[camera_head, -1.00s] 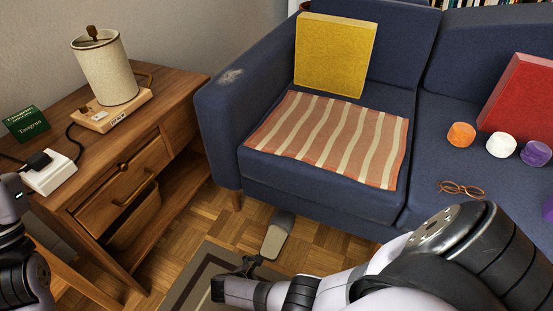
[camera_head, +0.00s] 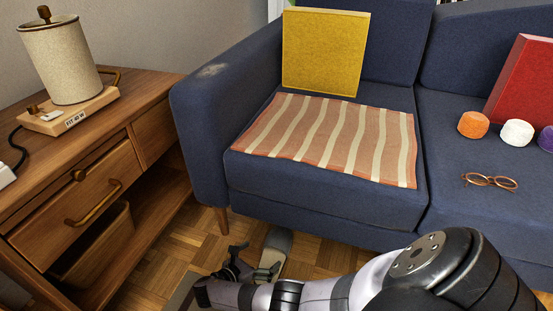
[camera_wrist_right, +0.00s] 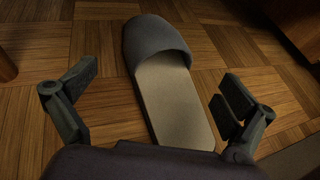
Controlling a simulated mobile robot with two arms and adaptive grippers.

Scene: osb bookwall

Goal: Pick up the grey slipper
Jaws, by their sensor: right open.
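The grey slipper (camera_head: 277,247) lies on the parquet floor, at the front edge of the blue sofa. In the right wrist view the slipper (camera_wrist_right: 158,47) shows its dark grey toe cap at the far end and its pale insole toward me. My right gripper (camera_head: 252,262) is open, just in front of the slipper in the head view. In the wrist view its two fingers (camera_wrist_right: 152,94) stand apart on either side of the slipper's insole, with nothing between them held. The heel end is partly hidden by the gripper body. My left gripper is not in view.
The blue sofa (camera_head: 330,205) overhangs the floor behind the slipper, with a striped blanket (camera_head: 335,140) on its seat. A wooden side table (camera_head: 150,130) with a lamp (camera_head: 62,62) stands at the left. Parquet floor (camera_head: 200,240) is free between them.

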